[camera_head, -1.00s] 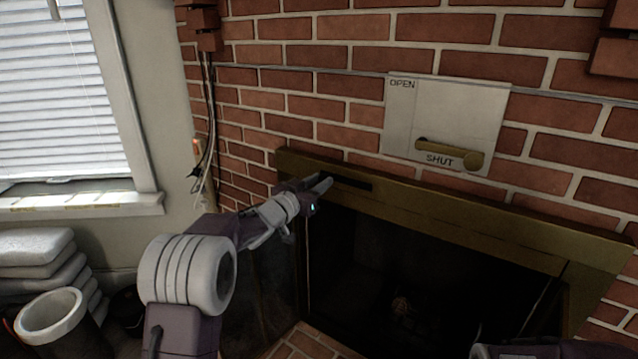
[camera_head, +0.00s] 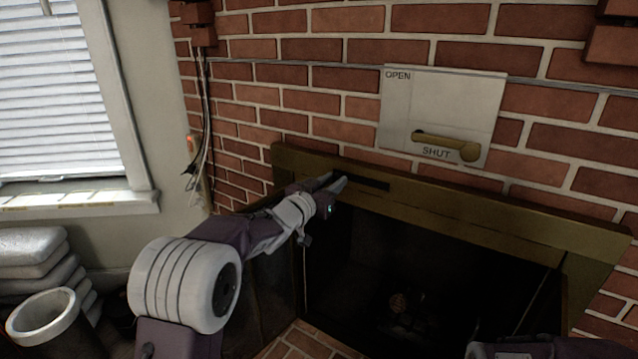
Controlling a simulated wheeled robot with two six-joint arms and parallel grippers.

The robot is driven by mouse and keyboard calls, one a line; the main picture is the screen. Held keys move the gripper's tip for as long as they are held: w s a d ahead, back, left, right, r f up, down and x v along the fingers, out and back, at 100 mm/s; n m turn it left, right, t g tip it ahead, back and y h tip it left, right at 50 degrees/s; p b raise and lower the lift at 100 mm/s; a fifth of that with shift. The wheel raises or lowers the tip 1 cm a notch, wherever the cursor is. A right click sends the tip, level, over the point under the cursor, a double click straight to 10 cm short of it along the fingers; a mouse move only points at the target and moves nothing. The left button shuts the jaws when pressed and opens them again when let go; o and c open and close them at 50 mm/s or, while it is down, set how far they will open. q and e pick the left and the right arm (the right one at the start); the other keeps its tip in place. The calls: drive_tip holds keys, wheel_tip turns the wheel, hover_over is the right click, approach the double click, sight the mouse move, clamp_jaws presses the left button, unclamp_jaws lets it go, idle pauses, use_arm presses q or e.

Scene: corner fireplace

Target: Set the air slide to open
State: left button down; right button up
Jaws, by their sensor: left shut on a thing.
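A narrow dark strip (camera_head: 368,184), which looks like the air slide, lies along the brass top bar (camera_head: 480,212) of the fireplace surround, left of its middle. My left gripper (camera_head: 338,182) reaches up from the lower left. It is shut at the left end of this strip, and its fingers hide the part of the air slide that they hold. No open or shut marking shows beside the strip. A part of my right arm (camera_head: 510,352) shows at the bottom right edge; its gripper is out of view.
A pale plate (camera_head: 450,100) marked OPEN at its upper left and SHUT at its bottom is on the brick wall above; its brass lever (camera_head: 445,144) lies by SHUT. The dark firebox (camera_head: 430,270) is below. A window, stacked bags and a white-rimmed bucket (camera_head: 45,318) are left.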

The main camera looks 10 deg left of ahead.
use_arm(q)
drive_tip(key=shift+s+d+f, duration=0.1)
drive_tip(key=shift+s+d, duration=0.05)
drive_tip(key=shift+d, duration=0.2)
drive_tip(key=c, duration=1.3)
unclamp_jaws()
drive_tip(key=shift+c, duration=0.2)
drive_tip(key=shift+o, duration=1.2)
drive_tip(key=shift+d, duration=0.15)
